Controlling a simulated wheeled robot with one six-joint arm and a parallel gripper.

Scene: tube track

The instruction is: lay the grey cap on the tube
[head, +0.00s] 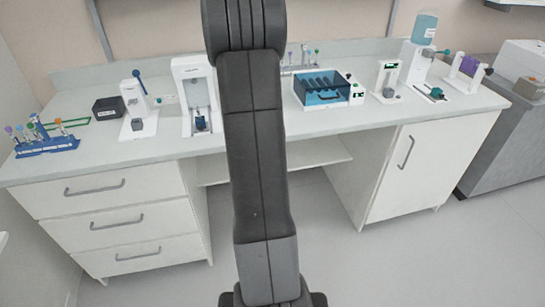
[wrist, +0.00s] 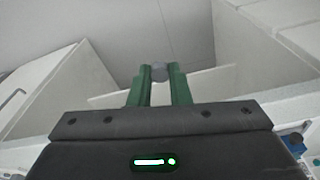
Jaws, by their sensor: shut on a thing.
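My gripper (wrist: 159,82) shows in the wrist view with its two green fingers close together. They are shut on a small grey rounded piece, the grey cap (wrist: 159,71), held at the fingertips. Floor and white cabinet surfaces show behind it, and no tube is seen near the fingertips. In the head view my arm crosses the middle of the picture and my gripper does not show. A blue rack (head: 48,146) with several tubes with coloured tops stands at the left end of the bench. I cannot tell which tube is the task's tube.
The bench (head: 170,148) carries a dark box (head: 107,108), a white device with a blue lever (head: 138,112), a white framed device (head: 184,70), a blue see-through box (head: 322,92) and several devices at right. My arm hides part of the bench's middle. Its front strip is mostly clear.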

